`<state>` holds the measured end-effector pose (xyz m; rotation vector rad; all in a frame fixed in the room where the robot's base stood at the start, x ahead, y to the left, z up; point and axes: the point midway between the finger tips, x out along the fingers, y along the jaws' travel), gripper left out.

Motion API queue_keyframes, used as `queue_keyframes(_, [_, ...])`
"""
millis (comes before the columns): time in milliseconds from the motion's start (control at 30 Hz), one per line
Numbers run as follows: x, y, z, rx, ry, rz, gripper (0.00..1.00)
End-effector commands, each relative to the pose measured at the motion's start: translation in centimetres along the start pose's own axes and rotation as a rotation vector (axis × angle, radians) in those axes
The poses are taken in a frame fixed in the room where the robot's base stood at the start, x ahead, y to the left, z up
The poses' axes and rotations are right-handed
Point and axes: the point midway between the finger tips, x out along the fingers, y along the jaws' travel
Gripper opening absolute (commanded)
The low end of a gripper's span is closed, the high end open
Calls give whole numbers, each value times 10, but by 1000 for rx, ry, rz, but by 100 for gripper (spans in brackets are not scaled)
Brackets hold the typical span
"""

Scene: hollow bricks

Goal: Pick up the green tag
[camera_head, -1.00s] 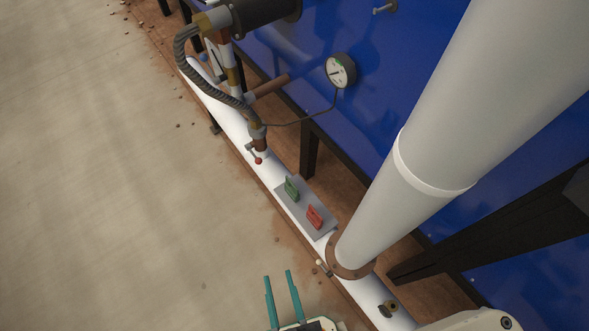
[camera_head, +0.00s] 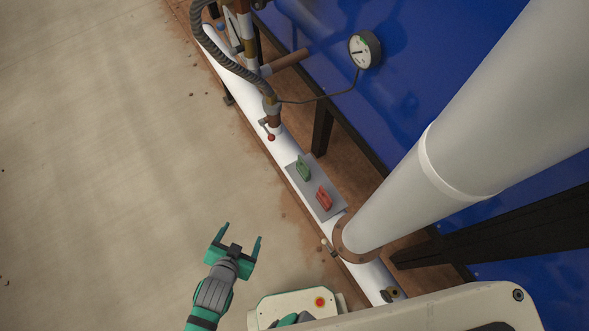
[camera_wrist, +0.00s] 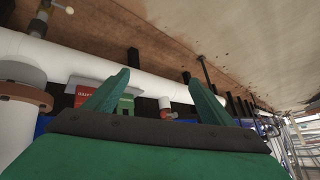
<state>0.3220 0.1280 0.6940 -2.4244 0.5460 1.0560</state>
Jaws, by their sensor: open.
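The green tag (camera_head: 303,168) stands on a grey plate (camera_head: 329,211) fixed on the white pipe. A red tag (camera_head: 324,197) stands beside it on the same plate, nearer to me. My gripper (camera_head: 238,232) is open and empty over the floor, left of and apart from the plate. In the wrist view, my gripper's two teal fingers (camera_wrist: 163,90) are spread. The green tag (camera_wrist: 126,104) shows there just right of the left finger, partly hidden by it. The red tag (camera_wrist: 84,96) shows left of that finger.
A thick white vertical pipe (camera_head: 420,180) rises right of the plate. A red-tipped valve lever (camera_head: 271,137) and a gauge (camera_head: 364,50) are beyond the tags. A blue panel (camera_head: 410,100) stands behind. Floor to the left is clear.

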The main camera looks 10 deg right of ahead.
Motion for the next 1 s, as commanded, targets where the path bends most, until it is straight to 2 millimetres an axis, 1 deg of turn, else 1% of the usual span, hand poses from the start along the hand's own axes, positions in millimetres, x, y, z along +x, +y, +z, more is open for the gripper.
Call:
queue_keyframes(33, [12, -10, -6, 35, -23, 13, 77])
queue_keyframes(133, [33, -27, -14, 88, -76, 33, 77])
queue_keyframes(200, [47, -38, -24, 122, -110, 45, 77])
queue_keyframes(367, [78, -55, -53, 193, -183, 76, 77])
queue_keyframes(500, [102, -61, -85, 246, -243, 106, 77])
queue_keyframes(633, [122, -57, -119, 293, -296, 139, 77])
queue_keyframes(767, [137, -43, -154, 337, -346, 181, 77])
queue_keyframes(867, [146, -28, -180, 370, -386, 218, 77])
queue_keyframes(1000, [154, 0, -214, 413, -445, 278, 77])
